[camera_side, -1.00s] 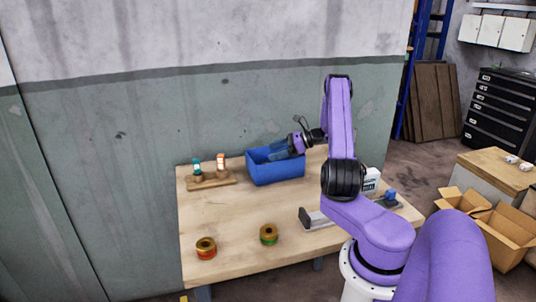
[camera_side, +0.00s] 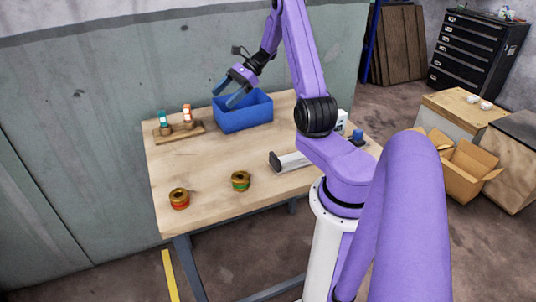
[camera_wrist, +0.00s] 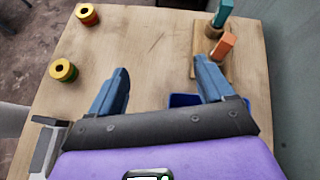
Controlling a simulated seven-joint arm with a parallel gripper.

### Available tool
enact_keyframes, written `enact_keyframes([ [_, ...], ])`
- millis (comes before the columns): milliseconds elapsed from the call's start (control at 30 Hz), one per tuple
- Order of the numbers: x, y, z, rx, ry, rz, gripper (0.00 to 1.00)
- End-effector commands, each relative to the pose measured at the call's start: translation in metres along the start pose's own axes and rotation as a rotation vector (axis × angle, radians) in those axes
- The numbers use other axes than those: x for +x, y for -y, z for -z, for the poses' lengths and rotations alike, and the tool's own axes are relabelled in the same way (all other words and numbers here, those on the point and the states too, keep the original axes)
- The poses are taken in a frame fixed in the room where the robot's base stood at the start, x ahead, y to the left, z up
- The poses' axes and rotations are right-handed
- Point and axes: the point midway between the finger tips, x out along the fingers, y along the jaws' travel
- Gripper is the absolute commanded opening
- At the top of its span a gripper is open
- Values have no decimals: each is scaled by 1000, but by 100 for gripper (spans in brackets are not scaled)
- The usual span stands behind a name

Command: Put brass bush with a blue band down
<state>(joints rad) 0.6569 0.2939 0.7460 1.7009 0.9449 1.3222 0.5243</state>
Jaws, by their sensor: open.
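No bush with a blue band shows in either view; the inside of the blue bin (camera_side: 245,118) is mostly hidden by its wall and my gripper. My gripper (camera_side: 227,95) is open and empty, tilted down just above the bin's left part. In the wrist view its two blue fingers (camera_wrist: 161,70) stand wide apart with bare table between them, and a strip of the bin (camera_wrist: 183,99) shows by the right finger. A brass bush with a red band (camera_side: 179,199) and one with a green band (camera_side: 240,181) stand apart on the table's front part.
A wooden stand (camera_side: 178,136) left of the bin holds a teal-topped piece (camera_side: 163,119) and an orange-topped piece (camera_side: 187,114), close to my right finger in the wrist view. A grey fixture (camera_side: 293,161) lies on the right. The table's middle (camera_side: 205,160) is clear.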

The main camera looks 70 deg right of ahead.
Motion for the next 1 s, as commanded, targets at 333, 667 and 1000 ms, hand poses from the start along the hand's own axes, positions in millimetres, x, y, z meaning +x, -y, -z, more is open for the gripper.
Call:
enact_keyframes([
  [333, 92, -77, -102, -507, -114, -454, 81],
  [667, 126, -181, -159, -1049, -153, -825, 81],
  [1000, 120, -284, -183, -1665, -111, -1141, 81],
])
